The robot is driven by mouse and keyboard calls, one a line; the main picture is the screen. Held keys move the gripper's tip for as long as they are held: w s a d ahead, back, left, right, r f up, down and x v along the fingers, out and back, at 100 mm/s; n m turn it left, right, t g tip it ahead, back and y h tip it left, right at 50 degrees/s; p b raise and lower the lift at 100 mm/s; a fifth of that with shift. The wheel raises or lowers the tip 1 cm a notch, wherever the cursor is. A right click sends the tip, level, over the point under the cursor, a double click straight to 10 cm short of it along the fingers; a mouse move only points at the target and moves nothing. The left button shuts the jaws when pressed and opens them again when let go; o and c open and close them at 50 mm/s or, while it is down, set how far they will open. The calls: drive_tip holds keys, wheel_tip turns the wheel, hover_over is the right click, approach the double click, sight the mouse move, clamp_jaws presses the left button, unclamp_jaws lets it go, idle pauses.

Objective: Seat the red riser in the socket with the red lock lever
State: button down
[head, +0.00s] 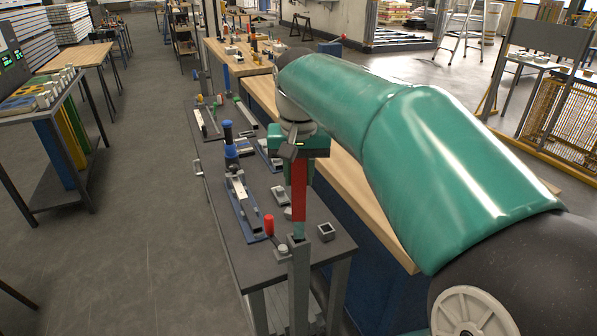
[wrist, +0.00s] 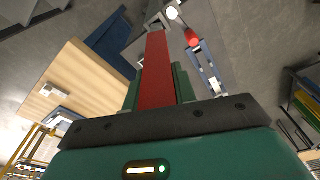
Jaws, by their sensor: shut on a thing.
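My gripper (head: 299,156) is shut on the red riser (head: 299,190), which hangs upright below it. In the wrist view the red riser (wrist: 157,70) lies between the two green fingers of my gripper (wrist: 158,88). The riser's lower end is a short teal-grey part. It meets the mouth of a grey square post-like socket (head: 299,270) at the table's near edge; I cannot tell whether it is inside or just above. The red lock lever (head: 269,224) stands upright left of this socket. The red lever also shows in the wrist view (wrist: 192,38), right of the riser's far end.
A wooden bench (head: 350,200) runs along the right.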

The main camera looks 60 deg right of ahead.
drive_tip(key=shift+f, duration=0.4)
drive_tip(key=c, duration=1.1)
unclamp_jaws()
drive_tip(key=shift+r, duration=0.1)
drive_tip(key=r, duration=0.8)
drive_tip(key=a+r, duration=0.1)
drive_tip(key=r, duration=0.3)
drive_tip(key=shift+s+a+r, duration=0.1)
drive_tip(key=shift+s+r, duration=0.25)
drive_tip(key=shift+s, duration=0.05)
drive_tip(key=w+a+f+n+t, duration=0.1)
drive_tip(key=a+f+n, duration=0.2)
drive_tip(key=a+f, duration=0.3)
drive_tip(key=w+a+f+n+t, duration=0.1)
drive_tip(key=a+f+n, duration=0.3)
drive_tip(key=a, duration=0.9)
drive_tip(key=a+f+n+t+y, duration=0.1)
drive_tip(key=a+f+n+t, duration=0.1)
drive_tip(key=a+f, duration=0.8)
drive_tip(key=shift+w+a+f+n+t, duration=0.2)
drive_tip(key=shift+w+n+t, duration=0.2)
drive_tip(key=shift+n, duration=0.4)
